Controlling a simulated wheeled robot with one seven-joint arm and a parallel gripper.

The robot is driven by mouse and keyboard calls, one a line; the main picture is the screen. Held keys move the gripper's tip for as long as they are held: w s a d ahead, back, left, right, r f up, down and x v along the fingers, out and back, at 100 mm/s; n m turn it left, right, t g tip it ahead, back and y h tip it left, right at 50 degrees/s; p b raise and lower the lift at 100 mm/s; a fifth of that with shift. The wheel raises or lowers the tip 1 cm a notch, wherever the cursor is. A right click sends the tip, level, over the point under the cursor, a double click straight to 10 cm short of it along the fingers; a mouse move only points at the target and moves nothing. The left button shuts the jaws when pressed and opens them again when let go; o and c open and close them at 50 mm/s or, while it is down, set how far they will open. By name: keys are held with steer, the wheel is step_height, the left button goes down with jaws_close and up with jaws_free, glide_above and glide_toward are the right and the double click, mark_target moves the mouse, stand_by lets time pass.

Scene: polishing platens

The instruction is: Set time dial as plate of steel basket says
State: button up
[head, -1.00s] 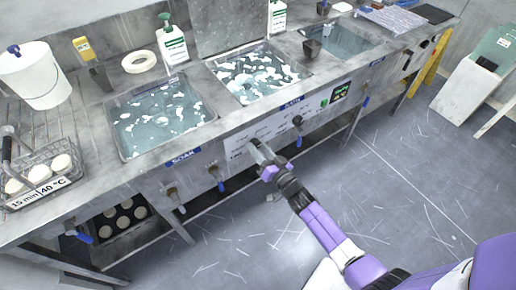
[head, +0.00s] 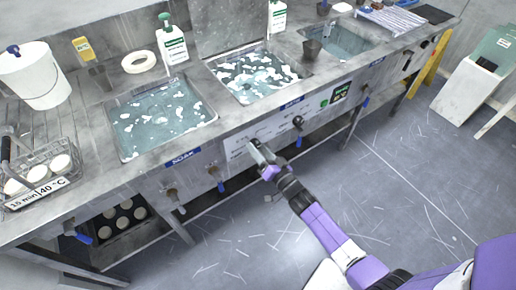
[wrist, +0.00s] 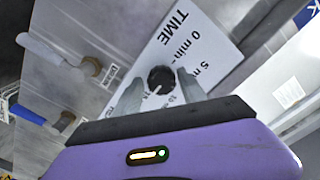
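The steel basket (head: 62,165) stands on the bench at the left in the head view, holding pale round discs. Its white plate (head: 40,193) reads "15 min | 40 °C". The time dial (wrist: 160,79) is a black round knob with a white pointer mark, on a white panel (wrist: 178,50) lettered "TIME", "0 min" and a partly cut-off "5 m". The pointer slants toward the lower left in the wrist view; other labels are partly hidden. My gripper (wrist: 161,84) is open, its fingers on either side of the knob; contact cannot be told. In the head view my gripper (head: 258,150) covers the dial.
Sinks with foamy liquid, one (head: 160,118) above the blue SOAK label (head: 183,159), are set into the bench. Valves with blue handles (head: 217,178) stick out of the bench front near my gripper. Another dark knob (head: 298,122) is to the right.

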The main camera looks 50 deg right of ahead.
steer(key=shift+o, duration=0.5)
steer(key=v, duration=0.7)
steer(key=shift+s, duration=0.4)
steer(key=shift+a, duration=0.15)
steer(key=s+a+r+n+g+y, duration=0.1)
steer(key=s+a+r+n, duration=0.4)
steer(key=s+a+r, duration=0.5)
steer(key=s+a+r+n+g+y, duration=0.1)
steer(key=s+a+r+n+y, duration=0.3)
steer(key=s+a+r, duration=0.6)
steer(key=shift+s+a+n+g, duration=0.3)
steer(key=shift+s+n, duration=0.8)
steer(key=shift+s, duration=0.85)
